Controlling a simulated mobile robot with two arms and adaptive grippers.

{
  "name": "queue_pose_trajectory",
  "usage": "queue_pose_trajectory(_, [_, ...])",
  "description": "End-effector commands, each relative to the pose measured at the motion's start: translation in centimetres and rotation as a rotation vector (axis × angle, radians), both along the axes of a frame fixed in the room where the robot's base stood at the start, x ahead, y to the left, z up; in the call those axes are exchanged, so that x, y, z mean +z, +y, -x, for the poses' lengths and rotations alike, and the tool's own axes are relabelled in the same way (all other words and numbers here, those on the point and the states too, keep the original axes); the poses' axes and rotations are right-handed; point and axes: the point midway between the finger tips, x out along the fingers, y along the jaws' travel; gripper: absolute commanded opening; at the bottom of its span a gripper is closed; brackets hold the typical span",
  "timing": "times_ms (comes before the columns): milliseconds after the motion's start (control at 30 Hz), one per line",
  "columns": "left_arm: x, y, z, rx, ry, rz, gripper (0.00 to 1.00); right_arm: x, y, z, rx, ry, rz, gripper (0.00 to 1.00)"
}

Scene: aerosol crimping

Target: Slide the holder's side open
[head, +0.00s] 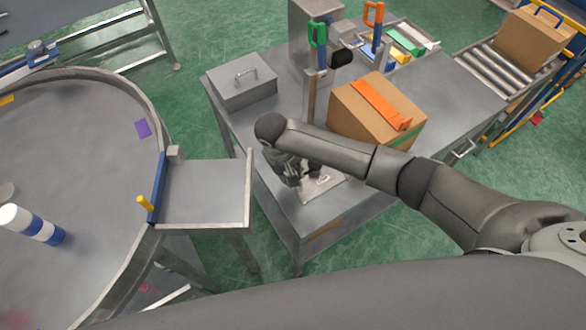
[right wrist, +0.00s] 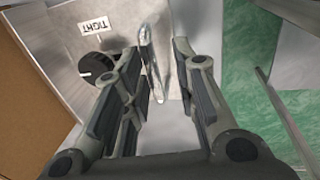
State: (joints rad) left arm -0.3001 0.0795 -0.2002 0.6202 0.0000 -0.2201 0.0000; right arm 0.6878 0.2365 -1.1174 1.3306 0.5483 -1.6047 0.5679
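The holder (head: 322,187) is a bright metal fixture low on the steel workbench's front part, mostly hidden behind my right arm and gripper in the head view. In the right wrist view, a thin shiny upright metal piece (right wrist: 152,58), apparently the holder's side, stands between the fingers. My right gripper (head: 291,176) is at the holder, and its fingers (right wrist: 160,68) are spread on either side of that piece, with gaps showing. Whether a fingertip touches it I cannot tell. A black knob (right wrist: 98,69) with a "TIGHT" label (right wrist: 95,24) lies to the left. My left gripper is not in view.
On the workbench (head: 445,90), a cardboard box (head: 362,115) with an orange strip stands close behind my right arm. A grey lidded metal box (head: 242,82) and green- and orange-handled levers (head: 317,35) are farther back. A round steel table (head: 75,160) stands at left.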

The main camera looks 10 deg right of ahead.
Motion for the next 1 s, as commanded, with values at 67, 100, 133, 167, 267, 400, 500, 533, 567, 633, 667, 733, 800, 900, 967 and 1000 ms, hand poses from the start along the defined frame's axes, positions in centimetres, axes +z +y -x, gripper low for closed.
queue_pose_trajectory(67, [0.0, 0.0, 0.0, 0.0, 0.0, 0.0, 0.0, 0.0, -0.1, 0.0, 0.0, 0.0, 0.002, 0.33])
queue_pose_trajectory(100, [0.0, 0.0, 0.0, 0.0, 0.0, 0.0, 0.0, 0.0, -0.1, 0.0, 0.0, 0.0, 0.003, 0.33])
queue_pose_trajectory(133, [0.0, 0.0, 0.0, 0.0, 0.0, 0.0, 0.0, 0.0, -0.2, 0.0, -0.001, 0.0, 0.003, 0.33])
queue_pose_trajectory(167, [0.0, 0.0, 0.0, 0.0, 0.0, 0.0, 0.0, 0.0, -0.2, 0.0, -0.001, -0.001, 0.004, 0.33])
queue_pose_trajectory(267, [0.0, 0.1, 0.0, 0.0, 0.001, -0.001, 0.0, 0.0, -0.2, -0.1, -0.001, 0.0, 0.005, 0.33])
queue_pose_trajectory(400, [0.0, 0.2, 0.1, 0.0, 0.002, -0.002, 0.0, 0.6, -0.1, -0.1, -0.001, -0.002, 0.003, 0.33])
queue_pose_trajectory(500, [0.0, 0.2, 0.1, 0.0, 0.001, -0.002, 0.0, 1.9, 0.2, 0.0, -0.001, -0.003, 0.002, 0.33])
queue_pose_trajectory(533, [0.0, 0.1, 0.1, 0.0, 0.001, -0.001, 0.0, 2.4, 0.3, 0.0, 0.0, -0.003, 0.003, 0.33])
queue_pose_trajectory(567, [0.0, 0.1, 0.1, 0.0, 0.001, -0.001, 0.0, 3.0, 0.4, 0.0, 0.001, -0.004, 0.002, 0.33])
queue_pose_trajectory(633, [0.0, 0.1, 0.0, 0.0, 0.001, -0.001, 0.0, 4.6, 0.7, 0.2, 0.002, -0.003, 0.001, 0.33])
queue_pose_trajectory(667, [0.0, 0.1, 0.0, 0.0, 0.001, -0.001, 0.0, 5.2, 0.9, 0.2, 0.002, -0.004, 0.002, 0.33])
queue_pose_trajectory(733, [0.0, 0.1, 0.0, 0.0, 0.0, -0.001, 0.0, 6.7, 1.2, 0.3, 0.001, -0.003, 0.002, 0.33])
queue_pose_trajectory(800, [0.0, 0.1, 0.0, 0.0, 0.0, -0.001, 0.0, 8.1, 1.4, 0.4, 0.002, -0.004, 0.002, 0.33])
queue_pose_trajectory(900, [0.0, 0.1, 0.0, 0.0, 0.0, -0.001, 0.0, 9.8, 1.7, 0.6, 0.0, -0.003, 0.003, 0.33])
queue_pose_trajectory(967, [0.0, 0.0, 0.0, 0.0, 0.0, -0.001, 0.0, 10.5, 1.9, 0.6, 0.0, -0.002, 0.002, 0.33])
queue_pose_trajectory(1000, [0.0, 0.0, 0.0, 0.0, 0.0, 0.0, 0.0, 10.9, 2.0, 0.7, 0.0, -0.001, 0.004, 0.33])
